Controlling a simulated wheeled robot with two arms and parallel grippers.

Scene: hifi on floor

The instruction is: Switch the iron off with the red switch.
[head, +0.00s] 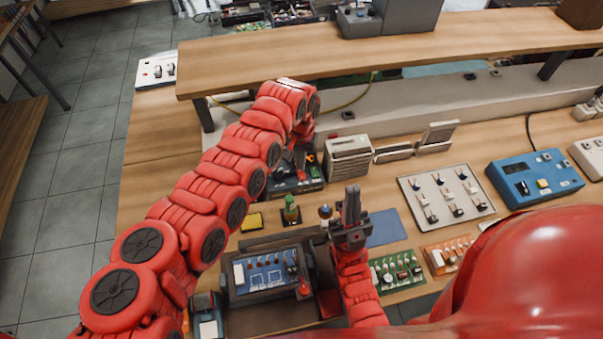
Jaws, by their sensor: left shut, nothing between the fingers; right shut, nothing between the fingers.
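My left arm arches in from the left and bends down at the back of the bench. My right gripper (352,192) is shut and empty, pointing away from me over the middle of the bench, left of a blue mat (384,228).
A beige slatted box (348,158) stands right of my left gripper. A switch panel (446,196) and blue device (534,178) lie right. A raised shelf (400,48) spans the back.

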